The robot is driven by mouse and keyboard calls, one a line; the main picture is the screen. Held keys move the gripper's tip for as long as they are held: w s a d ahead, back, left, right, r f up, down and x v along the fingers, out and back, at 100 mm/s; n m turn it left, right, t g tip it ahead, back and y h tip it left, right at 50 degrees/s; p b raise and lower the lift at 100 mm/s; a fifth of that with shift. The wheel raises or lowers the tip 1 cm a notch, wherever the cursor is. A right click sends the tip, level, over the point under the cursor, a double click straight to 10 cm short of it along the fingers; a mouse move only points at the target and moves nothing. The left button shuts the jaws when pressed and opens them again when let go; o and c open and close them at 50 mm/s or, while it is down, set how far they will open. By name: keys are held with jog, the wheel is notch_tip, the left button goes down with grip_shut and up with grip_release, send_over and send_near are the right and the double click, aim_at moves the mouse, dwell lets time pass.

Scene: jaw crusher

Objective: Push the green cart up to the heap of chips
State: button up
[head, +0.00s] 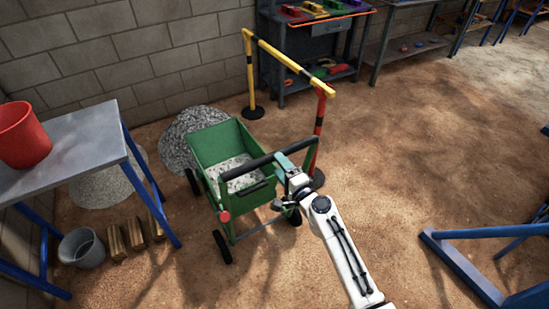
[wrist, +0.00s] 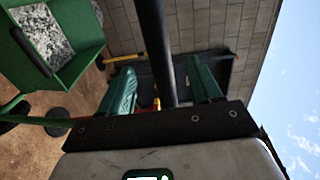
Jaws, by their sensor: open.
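The green cart (head: 222,148) stands on wheels on the dirt floor, with pale grey chips (head: 238,172) in its tray. Its black handle bar (head: 262,161) faces me. My gripper (head: 284,163) is at the right part of this bar. In the wrist view the jaws (wrist: 160,78) are open, with the dark bar (wrist: 155,35) running between the green fingers; I cannot tell whether they touch it. A dark grey heap of chips (head: 178,142) lies just beyond the cart's far left side; any gap is hidden. A paler heap (head: 100,188) lies farther left.
A yellow-black barrier (head: 283,56) with a red-black post (head: 319,130) stands close right of the cart. A blue-legged table (head: 75,140) with a red bucket (head: 23,135) is left. Wood blocks (head: 135,233) and a grey bucket (head: 82,248) lie below it.

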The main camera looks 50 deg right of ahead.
aim_at(272, 158)
jog(key=x, duration=0.5)
jog(key=shift+w+b, duration=0.25)
jog(key=shift+b, duration=0.05)
jog(key=c, duration=1.1)
jog(key=shift+f, duration=0.1)
grip_shut()
jog(key=shift+s, duration=0.1)
